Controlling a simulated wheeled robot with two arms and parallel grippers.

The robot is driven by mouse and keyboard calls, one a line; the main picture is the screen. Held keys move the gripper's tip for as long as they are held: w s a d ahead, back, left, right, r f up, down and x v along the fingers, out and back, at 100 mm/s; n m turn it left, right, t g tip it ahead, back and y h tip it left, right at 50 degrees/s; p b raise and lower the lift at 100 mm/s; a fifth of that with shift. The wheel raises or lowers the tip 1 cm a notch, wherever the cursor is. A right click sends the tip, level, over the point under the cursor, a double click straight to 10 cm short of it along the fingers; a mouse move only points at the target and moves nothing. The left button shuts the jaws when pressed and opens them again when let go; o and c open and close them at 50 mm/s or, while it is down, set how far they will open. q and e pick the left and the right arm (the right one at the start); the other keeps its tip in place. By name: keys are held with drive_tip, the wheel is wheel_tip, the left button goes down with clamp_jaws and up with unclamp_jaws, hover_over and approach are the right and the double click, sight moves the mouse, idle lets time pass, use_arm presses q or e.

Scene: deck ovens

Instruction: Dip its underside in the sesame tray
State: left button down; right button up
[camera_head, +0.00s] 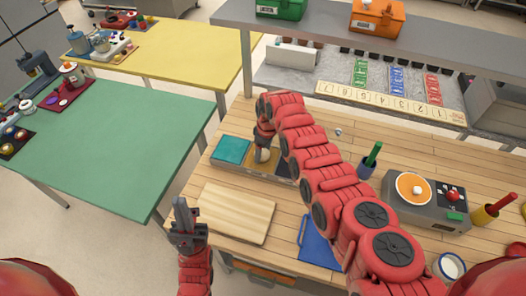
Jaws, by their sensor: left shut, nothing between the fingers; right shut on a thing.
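My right arm reaches across the wooden table, and its gripper (263,146) points down over the tan sesame tray (251,164). It is shut on a pale, rounded piece, likely dough (262,156), low over or in the tray. I cannot tell whether its underside touches the seeds. The gripper and arm hide part of the piece and the tray's right side. My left gripper (184,218) is shut and empty, upright near the table's left edge, to the left of the light wooden board (235,213).
A teal tray (230,150) adjoins the sesame tray on the left. A blue board (317,245) lies partly under my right arm. A dark cup with a green-handled tool (368,165) and a grey machine (427,199) stand to the right. A green table (120,140) stands left.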

idle(0.4)
drive_tip(key=shift+r+p, duration=1.1)
drive_tip(key=shift+r, duration=0.45)
drive_tip(key=shift+r+p, duration=0.9)
drive_tip(key=shift+r, duration=1.55)
